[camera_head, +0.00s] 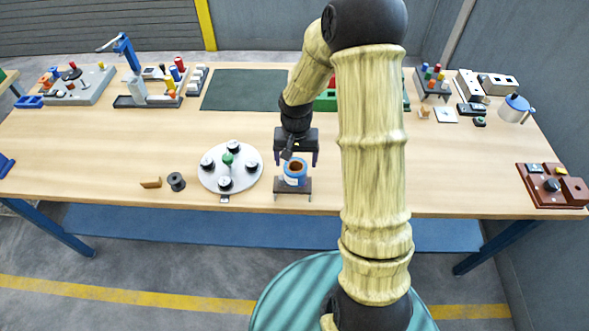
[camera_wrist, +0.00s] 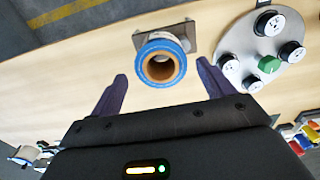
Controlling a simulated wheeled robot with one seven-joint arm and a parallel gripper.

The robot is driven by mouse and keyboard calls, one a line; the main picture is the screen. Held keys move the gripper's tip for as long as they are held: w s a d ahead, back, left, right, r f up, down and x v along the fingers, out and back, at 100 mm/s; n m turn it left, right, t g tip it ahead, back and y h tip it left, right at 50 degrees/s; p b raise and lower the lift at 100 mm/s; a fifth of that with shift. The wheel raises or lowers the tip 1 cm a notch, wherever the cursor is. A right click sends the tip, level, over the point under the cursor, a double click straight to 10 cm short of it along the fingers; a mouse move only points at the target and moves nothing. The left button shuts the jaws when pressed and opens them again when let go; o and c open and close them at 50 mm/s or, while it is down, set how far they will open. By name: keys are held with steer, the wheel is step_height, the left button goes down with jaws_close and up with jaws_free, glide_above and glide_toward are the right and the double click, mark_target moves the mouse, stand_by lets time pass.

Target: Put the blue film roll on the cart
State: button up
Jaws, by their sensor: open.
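The blue film roll (camera_head: 295,174) stands upright on a small dark grey cart (camera_head: 293,190) near the table's front edge. In the wrist view the roll (camera_wrist: 161,62) shows its blue rim and brown hollow core, with the cart's flat plate (camera_wrist: 180,40) under it. My gripper (camera_head: 296,158) is open, just above and behind the roll in the head view. In the wrist view my gripper's fingers (camera_wrist: 162,88) are spread to either side of the roll's near edge, apart from it. The roll's contact with the cart is partly hidden.
A round white plate (camera_head: 231,178) with black knobs and a green knob lies left of the cart. A dark spool (camera_head: 176,181) and a small wooden block (camera_head: 151,183) lie further left. A brown control box (camera_head: 553,186) sits at the right. The table between is clear.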

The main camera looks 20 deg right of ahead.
mark_target(295, 171)
steer(key=shift+f, duration=0.35)
steer(key=shift+s+a+f+p, duration=0.1)
steer(key=shift+f+p, duration=0.5)
steer(key=shift+f, duration=0.7)
steer(key=shift+s+a+f+p, duration=0.1)
steer(key=shift+f+p, duration=0.45)
steer(key=shift+f, duration=0.75)
steer(key=c, duration=1.2)
steer(key=shift+w+r, duration=0.1)
steer(key=shift+r, duration=0.05)
step_height(295, 171, up, 10)
steer(key=shift+f+b, duration=0.1)
steer(key=shift+b, duration=1.15)
